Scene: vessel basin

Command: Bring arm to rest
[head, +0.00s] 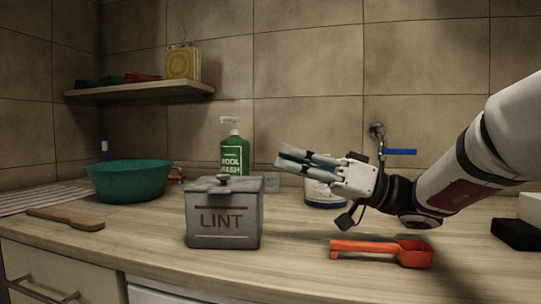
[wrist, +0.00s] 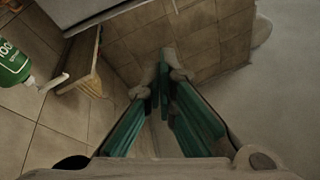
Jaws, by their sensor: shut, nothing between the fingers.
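My gripper (head: 281,156) is in the air above the counter (head: 300,220), a little right of and above the grey LINT box, pointing left. Its fingers are shut with nothing held between them. In the wrist view the green-padded fingers (wrist: 163,80) come together at the tips. My arm comes in from the right edge of the head view.
The grey LINT box (head: 222,226) stands lidded below my gripper. A green wool wash bottle (head: 235,153) and a partly hidden white-and-blue tub (head: 318,190) stand behind. A teal basin (head: 128,181) and brush (head: 65,218) are left. A red scoop (head: 385,249) lies in front.

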